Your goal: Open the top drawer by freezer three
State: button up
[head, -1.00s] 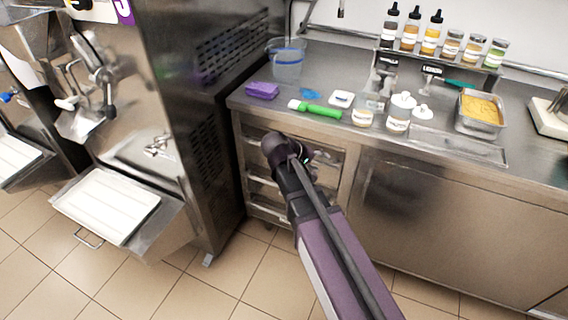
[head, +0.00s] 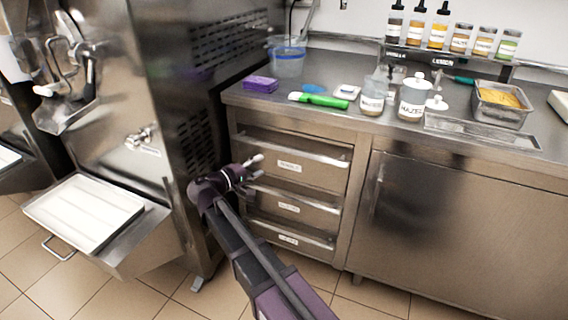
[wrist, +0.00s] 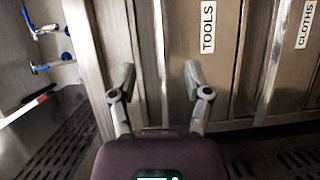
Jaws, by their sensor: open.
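The top drawer (head: 315,172) is in the steel counter unit right of the large freezer and looks closed. Its long bar handle (head: 310,150) runs along its upper edge. In the wrist view, which is turned sideways, a drawer front labelled TOOLS (wrist: 215,70) stands beside one labelled CLOTHS (wrist: 297,70). My gripper (head: 255,168) is open and empty, in front of the left end of the drawers. The wrist view shows its two fingers (wrist: 158,80) apart, with a handle-like metal strip beyond them. I cannot tell the gap to it.
Two lower drawers (head: 285,208) sit beneath. A freezer (head: 160,110) stands close on the left, with a white tray (head: 85,210) jutting out. A cabinet door (head: 440,215) is on the right. The worktop (head: 330,112) holds a purple sponge-like block (head: 260,84), a jug and bottles.

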aim_at(283, 151)
jog(key=shift+s+a+f+n+t+b, duration=0.15)
jog(key=shift+a+t+b, duration=0.1)
jog(key=shift+a, duration=0.35)
jog(key=shift+a+f+n+t+b, duration=0.15)
jog(key=shift+a+b, duration=0.05)
jog(key=shift+a, duration=0.35)
jog(key=shift+d, duration=0.1)
jog(key=x, duration=1.3)
jog(key=shift+w+d, duration=0.25)
jog(key=shift+w, duration=0.05)
grip_shut()
